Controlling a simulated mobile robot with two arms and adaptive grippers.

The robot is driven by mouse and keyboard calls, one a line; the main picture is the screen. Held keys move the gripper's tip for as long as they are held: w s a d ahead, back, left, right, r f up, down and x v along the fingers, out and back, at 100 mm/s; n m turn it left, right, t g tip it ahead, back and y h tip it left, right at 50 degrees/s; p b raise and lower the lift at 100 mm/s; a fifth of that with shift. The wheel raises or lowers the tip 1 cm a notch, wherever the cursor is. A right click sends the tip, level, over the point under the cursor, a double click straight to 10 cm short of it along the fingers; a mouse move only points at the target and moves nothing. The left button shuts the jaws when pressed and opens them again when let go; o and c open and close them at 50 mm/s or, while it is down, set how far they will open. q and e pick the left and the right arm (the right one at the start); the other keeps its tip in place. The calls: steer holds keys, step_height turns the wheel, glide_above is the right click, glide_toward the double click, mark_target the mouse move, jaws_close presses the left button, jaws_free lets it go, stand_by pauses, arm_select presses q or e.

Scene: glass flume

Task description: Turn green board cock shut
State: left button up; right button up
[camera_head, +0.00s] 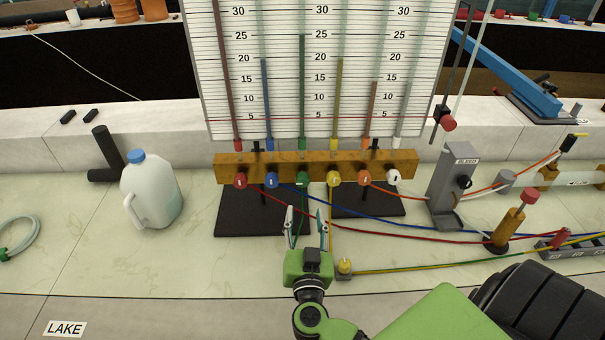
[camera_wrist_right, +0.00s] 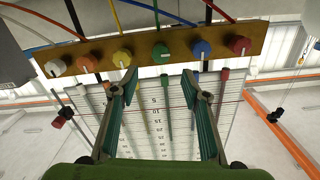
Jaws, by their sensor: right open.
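The green board cock (camera_head: 303,180) is a round knob on the brown wooden rail (camera_head: 225,167) under the measuring board, between the blue and yellow cocks. The green cock also shows in the right wrist view (camera_wrist_right: 160,51), with a small pale mark on its face. My right gripper (camera_head: 305,213) is open and empty, in front of and below the green cock, with its fingers pointing at the rail. In the right wrist view the open fingers (camera_wrist_right: 159,78) stand to either side of the green cock's line, apart from it. My left gripper is not in view.
Close by on the rail are the blue cock (camera_head: 271,180) and yellow cock (camera_head: 334,179). Coloured tubes run from the rail to the right. A white jug (camera_head: 152,190) stands left, a grey bleed block (camera_head: 452,187) right.

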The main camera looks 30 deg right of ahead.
mark_target(303, 183)
steer(key=x, duration=0.6)
steer(key=p+x, duration=0.1)
steer(key=x, duration=0.2)
steer(key=shift+w+d+r, duration=0.1)
steer(key=shift+w+r, duration=0.2)
steer(key=shift+r, duration=0.05)
steer(key=shift+x, duration=1.2)
steer(key=shift+w+d, duration=0.1)
steer(key=shift+w, duration=0.1)
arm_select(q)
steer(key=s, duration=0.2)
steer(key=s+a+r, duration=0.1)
arm_select(e)
steer(key=c, duration=1.1)
